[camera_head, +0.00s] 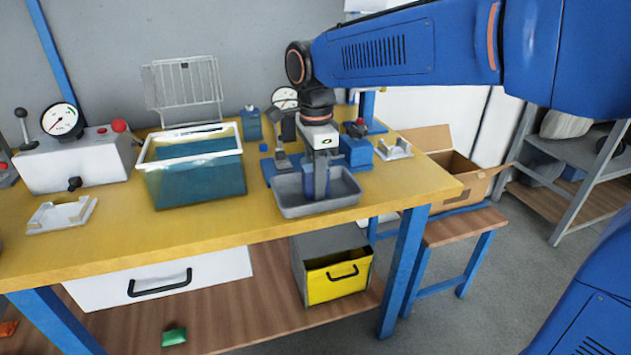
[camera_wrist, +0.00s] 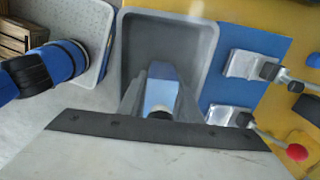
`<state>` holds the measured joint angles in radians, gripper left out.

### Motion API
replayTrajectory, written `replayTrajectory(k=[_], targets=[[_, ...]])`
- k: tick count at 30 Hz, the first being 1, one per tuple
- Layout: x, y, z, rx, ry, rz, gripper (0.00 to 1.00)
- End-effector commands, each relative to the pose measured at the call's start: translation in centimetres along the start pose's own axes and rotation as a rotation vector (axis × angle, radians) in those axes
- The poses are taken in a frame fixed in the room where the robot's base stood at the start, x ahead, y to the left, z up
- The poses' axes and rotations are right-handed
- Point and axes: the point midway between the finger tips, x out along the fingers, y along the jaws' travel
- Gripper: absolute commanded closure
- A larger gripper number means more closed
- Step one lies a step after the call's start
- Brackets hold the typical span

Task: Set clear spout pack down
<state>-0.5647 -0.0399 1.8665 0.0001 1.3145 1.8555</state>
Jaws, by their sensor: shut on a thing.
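My gripper (camera_head: 318,190) points down over a grey tray (camera_head: 330,208) at the front of the yellow bench. In the wrist view my gripper (camera_wrist: 158,106) is shut on a pale blue, see-through pack (camera_wrist: 161,92) with a dark-and-white spout end facing the camera. The pack is between the fingers and within the outline of the grey tray (camera_wrist: 209,62). In the head view the fingers mostly hide the pack. I cannot tell whether its lower end touches the tray floor.
A clear tank of blue liquid (camera_head: 195,185) stands left of the tray. Metal clamps (camera_wrist: 248,66) on a blue plate (camera_wrist: 222,92) sit close beside the tray. A cardboard box (camera_head: 455,175) stands on a lower bench at right. Bare bench top (camera_head: 200,228) lies in front of the tank.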

Motion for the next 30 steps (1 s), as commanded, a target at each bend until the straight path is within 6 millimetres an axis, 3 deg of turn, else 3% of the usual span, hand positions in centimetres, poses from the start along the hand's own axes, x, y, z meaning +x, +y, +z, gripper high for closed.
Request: replayTrajectory(k=[1, 3, 16, 30], targets=[[0.1, 0.0, 0.0, 0.000, 0.000, 0.001, 0.67], [0.1, 0.0, 0.0, 0.000, 0.000, 0.000, 0.50], [-0.7, 0.0, 0.0, 0.000, 0.000, -0.001, 0.50], [-9.0, -0.1, 0.0, 0.000, -0.001, -0.002, 0.50]])
